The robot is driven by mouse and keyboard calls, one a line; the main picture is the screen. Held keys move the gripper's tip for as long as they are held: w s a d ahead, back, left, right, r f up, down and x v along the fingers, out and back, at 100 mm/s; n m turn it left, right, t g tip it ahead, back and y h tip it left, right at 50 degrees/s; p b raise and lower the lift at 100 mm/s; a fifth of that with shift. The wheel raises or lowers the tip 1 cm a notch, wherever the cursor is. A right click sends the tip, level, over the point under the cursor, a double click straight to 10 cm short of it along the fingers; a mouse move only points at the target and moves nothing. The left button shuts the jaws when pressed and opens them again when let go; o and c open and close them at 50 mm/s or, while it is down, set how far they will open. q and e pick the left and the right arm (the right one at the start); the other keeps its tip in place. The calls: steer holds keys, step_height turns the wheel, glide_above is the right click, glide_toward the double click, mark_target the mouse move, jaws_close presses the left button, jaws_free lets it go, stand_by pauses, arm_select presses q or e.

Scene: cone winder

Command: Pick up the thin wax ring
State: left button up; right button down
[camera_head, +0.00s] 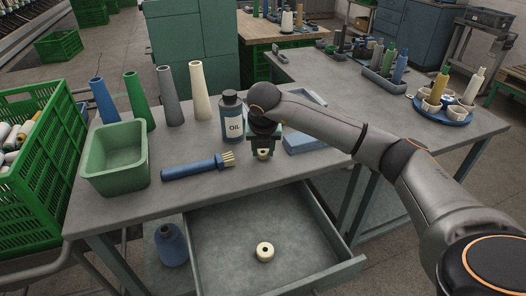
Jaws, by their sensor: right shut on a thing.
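My right gripper (263,154) points down over the grey table, between the oil bottle and a blue block. It is shut on a small cream ring, the thin wax ring (263,153), which shows only partly between the fingers. It is close to the tabletop; I cannot tell if it touches. A second cream wax ring (265,247), thicker-looking and with a dark hole, lies in the open drawer (220,228) below. My left gripper is not in view.
A blue block (303,142) lies right of the gripper. A green crate (45,165) stands left. The table's front edge is clear.

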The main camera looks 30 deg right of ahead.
mark_target(263, 150)
steer(key=shift+r, duration=0.4)
step_height(263, 150, up, 2)
steer(key=shift+s+r, duration=0.1)
steer(key=shift+r, duration=0.15)
steer(key=s+a+r, duration=0.4)
steer(key=s+r, duration=0.5)
steer(key=s, duration=0.4)
steer(key=shift+r+p, duration=0.2)
steer(key=shift+p, duration=0.15)
steer(key=shift+s+a, duration=0.1)
steer(key=shift+a, duration=0.05)
